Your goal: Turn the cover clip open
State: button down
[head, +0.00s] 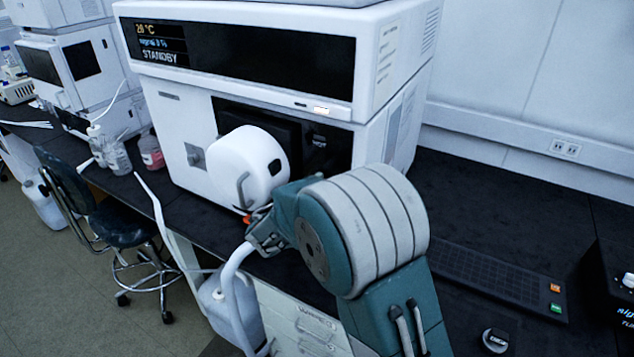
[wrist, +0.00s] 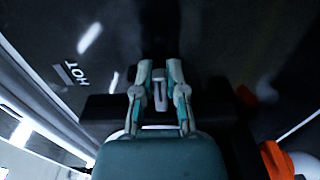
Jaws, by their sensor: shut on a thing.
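In the wrist view, the cover clip (wrist: 160,92) is a small light-grey upright tab in front of a dark panel. My gripper (wrist: 160,68) has its two fingers on either side of this tab and is shut on it. The clip looks upright, but how far it is turned is hard to tell in the dark picture. In the head view my arm reaches to the dark front opening (head: 232,117) of the white instrument stack (head: 180,125). There my arm hides the fingertips and the clip.
The wrist view shows a HOT label (wrist: 69,73) on the dark surface at left. In the head view, bottles (head: 116,158) stand on the black bench left of the stack. A keyboard-like panel (head: 490,272) lies at right. A chair (head: 110,220) stands on the floor at left.

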jog(key=shift+f, duration=0.35)
jog(key=c, duration=0.7)
grip_release()
jog(key=shift+a, duration=0.1)
jog(key=shift+a+r, duration=0.1)
jog(key=v, duration=1.2)
jog(key=shift+w, duration=0.1)
